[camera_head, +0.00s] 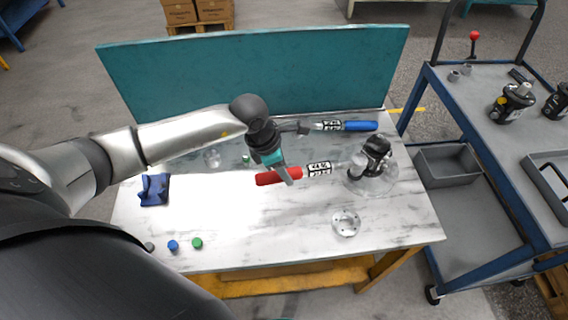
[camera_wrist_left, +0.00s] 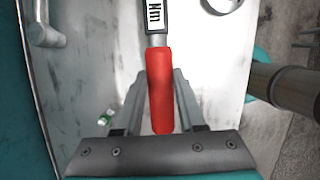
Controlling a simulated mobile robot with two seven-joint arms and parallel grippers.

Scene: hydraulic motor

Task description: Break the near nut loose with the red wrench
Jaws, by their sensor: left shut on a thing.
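The red wrench (camera_head: 266,179) has a red handle and a black-and-white scale section. It points right toward the dark hydraulic motor (camera_head: 377,150), which stands on a round, clear-looking base on the table. My left gripper (camera_head: 286,174) is shut on the red handle. In the left wrist view the red handle (camera_wrist_left: 160,100) lies between the two fingers of my left gripper (camera_wrist_left: 160,82), with the scale section running up out of frame. The wrench's head end is close to the motor's left side; I cannot tell if it touches a nut. The near nut is not clearly visible. My right gripper is not in view.
A blue-handled wrench (camera_head: 360,126) lies behind. The table (camera_head: 290,225) also bears a round flange (camera_head: 345,222), a blue cloth (camera_head: 154,189) and small caps (camera_head: 197,243). A teal panel (camera_head: 250,70) stands along the back. A blue cart (camera_head: 480,110) stands at right. The front middle is clear.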

